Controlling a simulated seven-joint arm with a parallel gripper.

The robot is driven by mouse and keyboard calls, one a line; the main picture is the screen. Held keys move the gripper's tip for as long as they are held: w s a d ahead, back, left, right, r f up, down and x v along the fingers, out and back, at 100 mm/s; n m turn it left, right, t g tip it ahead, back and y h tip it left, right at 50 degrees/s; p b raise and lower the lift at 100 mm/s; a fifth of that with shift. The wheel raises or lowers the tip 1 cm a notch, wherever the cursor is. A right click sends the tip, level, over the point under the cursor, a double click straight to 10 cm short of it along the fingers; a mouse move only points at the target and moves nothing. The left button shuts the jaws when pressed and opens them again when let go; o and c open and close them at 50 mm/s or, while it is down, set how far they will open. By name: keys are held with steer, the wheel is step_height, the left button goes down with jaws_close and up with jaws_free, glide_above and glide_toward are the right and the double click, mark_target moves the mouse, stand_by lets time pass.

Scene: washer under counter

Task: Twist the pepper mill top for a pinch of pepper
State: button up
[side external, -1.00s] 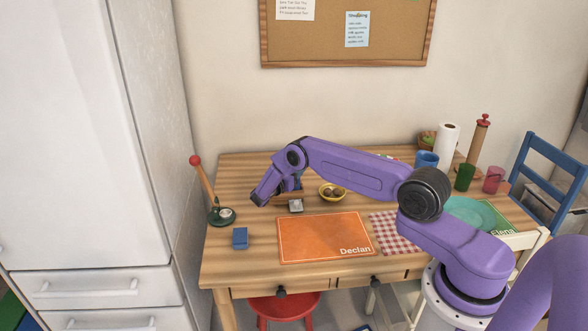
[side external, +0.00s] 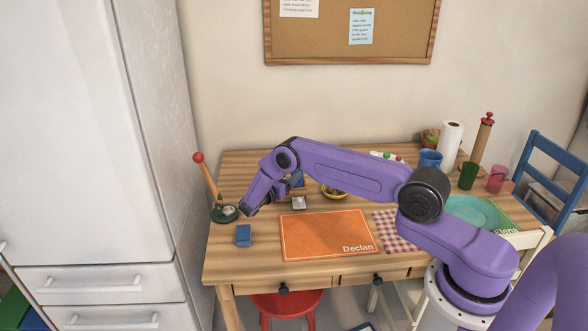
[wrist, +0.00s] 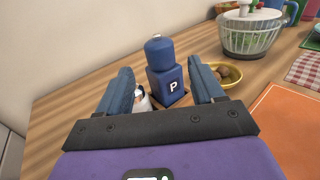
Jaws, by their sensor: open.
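The pepper mill is dark blue with a rounded top and a white letter P on its square body. The mill appears beyond the fingertips, and I see no contact.
A small white-topped object (side external: 299,203) sits near the mill, partly behind a finger in the wrist view. A yellow bowl (wrist: 231,84) and a green-and-white basket-like container (wrist: 251,38) stand to the right. A blue box (side external: 243,236) and an orange placemat (side external: 327,236) lie in front.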

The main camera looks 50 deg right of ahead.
steer(key=s+a, duration=0.1)
steer(key=a, duration=0.9)
steer(key=shift+s+a, duration=0.15)
steer(key=shift+a, duration=0.15)
